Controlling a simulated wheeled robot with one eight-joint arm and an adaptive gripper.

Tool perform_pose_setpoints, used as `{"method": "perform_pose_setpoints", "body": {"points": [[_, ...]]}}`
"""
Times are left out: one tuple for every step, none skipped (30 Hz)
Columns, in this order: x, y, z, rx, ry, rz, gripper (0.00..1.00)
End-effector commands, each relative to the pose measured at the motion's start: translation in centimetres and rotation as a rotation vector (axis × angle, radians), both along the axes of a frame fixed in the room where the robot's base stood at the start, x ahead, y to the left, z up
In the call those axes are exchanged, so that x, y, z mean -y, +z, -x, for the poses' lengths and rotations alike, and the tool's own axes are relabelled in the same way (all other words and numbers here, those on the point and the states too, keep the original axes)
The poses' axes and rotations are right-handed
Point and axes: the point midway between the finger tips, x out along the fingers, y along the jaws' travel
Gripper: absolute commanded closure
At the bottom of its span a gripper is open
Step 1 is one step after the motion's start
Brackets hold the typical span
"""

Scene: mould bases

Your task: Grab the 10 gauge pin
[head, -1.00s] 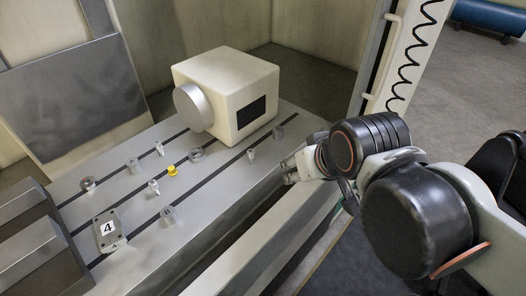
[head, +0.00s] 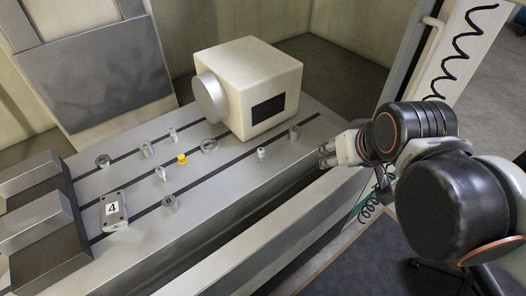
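Several small metal pieces stand on the slotted metal bed. Slim upright pins show at the back (head: 173,134), near the middle (head: 160,173) and at the right (head: 261,153). Wider cylinders stand at left (head: 147,150), far right (head: 294,132) and front (head: 168,204). Their markings are too small to read, so I cannot tell which is the 10 gauge pin. My gripper (head: 322,156) is right of the bed, out past its front edge and apart from all the pieces. Its fingers look spread, with nothing seen between them.
A cream box with a round metal face (head: 256,82) stands at the back of the bed (head: 230,178). Two rings (head: 103,160) (head: 209,146), a yellow piece (head: 181,158) and a block marked 4 (head: 113,209) share the bed. Dark stepped blocks (head: 45,225) fill the left.

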Motion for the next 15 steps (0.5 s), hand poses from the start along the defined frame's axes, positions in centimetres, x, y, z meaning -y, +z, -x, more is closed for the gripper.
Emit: {"method": "perform_pose_setpoints", "body": {"points": [[-0.2, 0.4, -0.5, -0.004, 0.005, -0.002, 0.57], [-0.4, 0.5, -0.8, -0.007, 0.007, -0.003, 0.57], [-0.6, 0.6, -1.2, -0.011, 0.011, -0.005, 0.57], [-0.7, 0.7, -1.5, -0.014, 0.014, -0.005, 0.57], [-0.9, 0.8, -1.9, -0.017, 0.016, -0.007, 0.57], [-1.2, 0.9, -2.4, -0.021, 0.021, -0.009, 0.57], [-1.4, 1.0, -2.8, -0.024, 0.023, -0.010, 0.57], [-1.6, 1.1, -3.3, -0.028, 0.028, -0.011, 0.57], [-2.0, 1.2, -4.0, -0.034, 0.033, -0.013, 0.57], [-2.3, 1.3, -4.6, -0.040, 0.038, -0.016, 0.57], [-2.6, 1.3, -5.1, -0.045, 0.043, -0.017, 0.57], [-3.0, 1.3, -5.9, -0.052, 0.049, -0.019, 0.57], [-3.4, 1.3, -6.5, -0.057, 0.054, -0.022, 0.57], [-3.7, 1.3, -7.1, -0.062, 0.059, -0.023, 0.57], [-4.2, 1.1, -7.8, -0.070, 0.065, -0.025, 0.57]]}}
